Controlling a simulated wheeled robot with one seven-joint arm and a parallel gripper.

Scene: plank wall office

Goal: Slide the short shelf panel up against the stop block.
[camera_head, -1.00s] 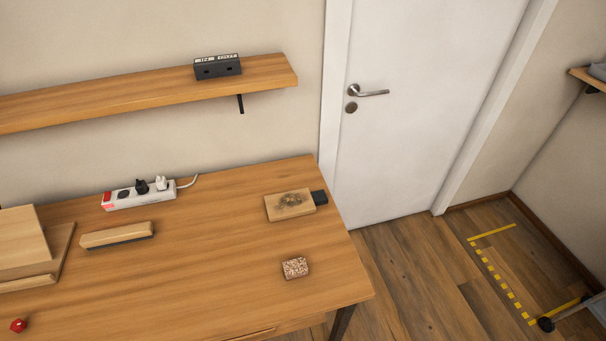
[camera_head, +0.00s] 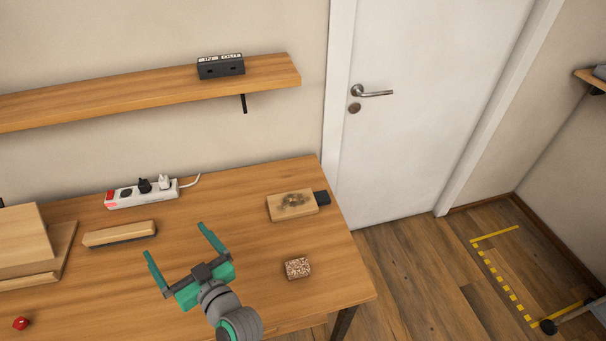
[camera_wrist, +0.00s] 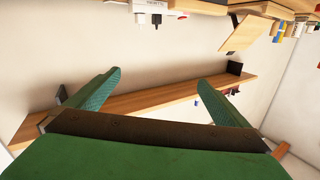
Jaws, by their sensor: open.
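In the head view, a pale wood panel (camera_head: 20,232) rests on a wider board (camera_head: 62,245) at the desk's left, cut by the frame edge. I cannot tell for certain which pieces are the short shelf panel and the stop block. My gripper (camera_head: 181,243) is open and empty above the middle of the desk, apart from these pieces. In the wrist view my gripper (camera_wrist: 160,88) faces the wall and shelf.
A power strip (camera_head: 142,193) with plugs stands at the back. A wooden bar with a dark underside (camera_head: 119,234), a speckled block (camera_head: 298,268) and a red object (camera_head: 20,324) lie on the desk (camera_head: 240,190). A wall shelf (camera_head: 150,93) carries a dark box (camera_head: 220,66).

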